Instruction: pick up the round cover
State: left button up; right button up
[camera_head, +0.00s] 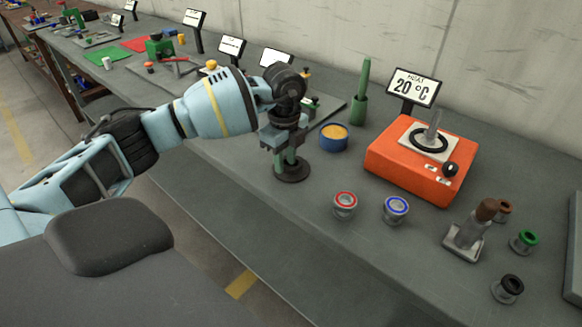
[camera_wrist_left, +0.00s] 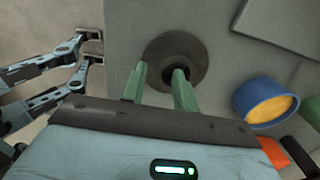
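The round cover (camera_head: 291,174) is a dark flat disc lying on the grey bench near its front edge. In the left wrist view the disc (camera_wrist_left: 168,48) shows a small dark round centre, partly behind one finger. My left gripper (camera_head: 287,161) points down over the cover. In the left wrist view its two green fingers (camera_wrist_left: 159,85) stand apart over the disc, one close to the centre. I cannot tell whether they touch it. What appears to be my right gripper (camera_wrist_left: 90,47) shows at the upper left there, fingertips apart and empty, beyond the bench edge.
A blue tub (camera_head: 334,137) with yellow contents stands right of the cover. An orange heater (camera_head: 400,170) with a 20 °C display (camera_head: 413,87) is farther right. Red-ringed (camera_head: 345,205) and blue-ringed (camera_head: 396,209) parts stand in front. The bench between them and the cover is clear.

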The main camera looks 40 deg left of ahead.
pick_arm(q)
jog(key=shift+f, duration=0.55)
grip_shut()
jog(key=shift+r, duration=0.1)
jog(key=shift+r, duration=0.5)
jog(key=shift+s+d+r, duration=0.15)
jog(key=shift+s+r, duration=0.1)
jog(key=shift+r, duration=0.4)
jog(key=shift+s+d+r, duration=0.1)
jog(key=shift+s+r, duration=0.1)
jog(key=shift+r, duration=0.4)
jog(key=s+d+r, duration=0.1)
jog(key=s+d, duration=0.6)
jog(key=s, duration=0.6)
jog(key=shift+s+r, duration=0.15)
jog(key=shift+r, duration=0.05)
